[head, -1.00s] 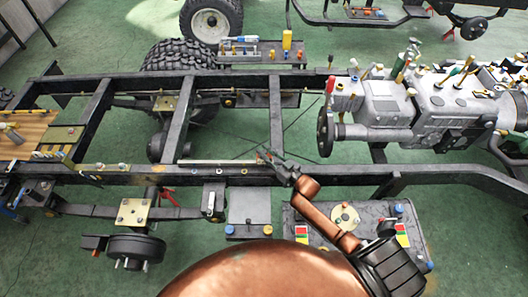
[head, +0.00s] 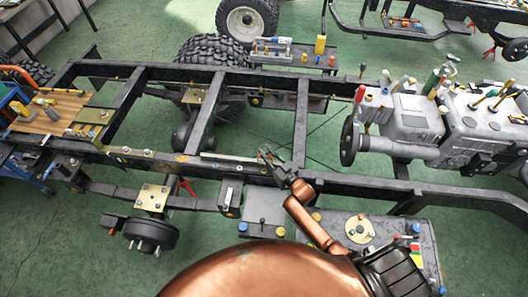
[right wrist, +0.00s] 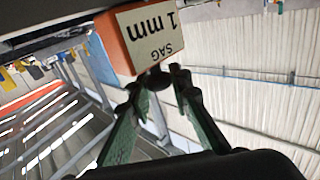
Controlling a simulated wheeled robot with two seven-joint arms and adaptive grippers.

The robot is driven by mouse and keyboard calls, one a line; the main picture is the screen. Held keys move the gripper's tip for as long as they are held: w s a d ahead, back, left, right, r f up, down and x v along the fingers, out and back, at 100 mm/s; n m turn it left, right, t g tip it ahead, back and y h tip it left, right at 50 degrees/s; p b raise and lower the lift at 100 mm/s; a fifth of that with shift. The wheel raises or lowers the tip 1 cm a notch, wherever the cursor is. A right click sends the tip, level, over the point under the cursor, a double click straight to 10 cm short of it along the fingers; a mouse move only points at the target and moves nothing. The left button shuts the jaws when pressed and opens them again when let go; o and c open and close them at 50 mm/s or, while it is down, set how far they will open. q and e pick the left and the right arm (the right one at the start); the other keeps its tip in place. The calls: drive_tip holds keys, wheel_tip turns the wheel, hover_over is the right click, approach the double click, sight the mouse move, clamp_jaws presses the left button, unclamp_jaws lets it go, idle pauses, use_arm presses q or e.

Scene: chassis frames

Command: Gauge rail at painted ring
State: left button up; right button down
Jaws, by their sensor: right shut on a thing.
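My right gripper (head: 266,156) is at the near rail (head: 345,187) of the dark chassis frame, by the right end of a pale strip (head: 228,157) along that rail. In the right wrist view, the fingers (right wrist: 158,82) close together on the dark stem of an orange block (right wrist: 116,45). Its cream face reads "SAG 1 mm", upside down in the picture. The block lies close to a dark surface at the top; I cannot tell whether they touch. In the head view the block is too small to make out. I cannot make out a painted ring. My left gripper is not in view.
A grey engine (head: 425,120) fills the frame's right part. Cross members (head: 300,120) span the rails. A wooden board (head: 45,117) with tools lies at the left. A parts shelf (head: 290,60) stands beyond the far rail, and a dark tray (head: 330,228) lies below the near rail.

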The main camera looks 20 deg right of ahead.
drive_tip(key=c, duration=2.1)
unclamp_jaws()
drive_tip(key=o, duration=0.3)
drive_tip(key=shift+w, duration=0.1)
drive_tip(key=shift+o, duration=0.2)
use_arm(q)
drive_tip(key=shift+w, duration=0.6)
use_arm(e)
drive_tip(key=v, duration=1.2)
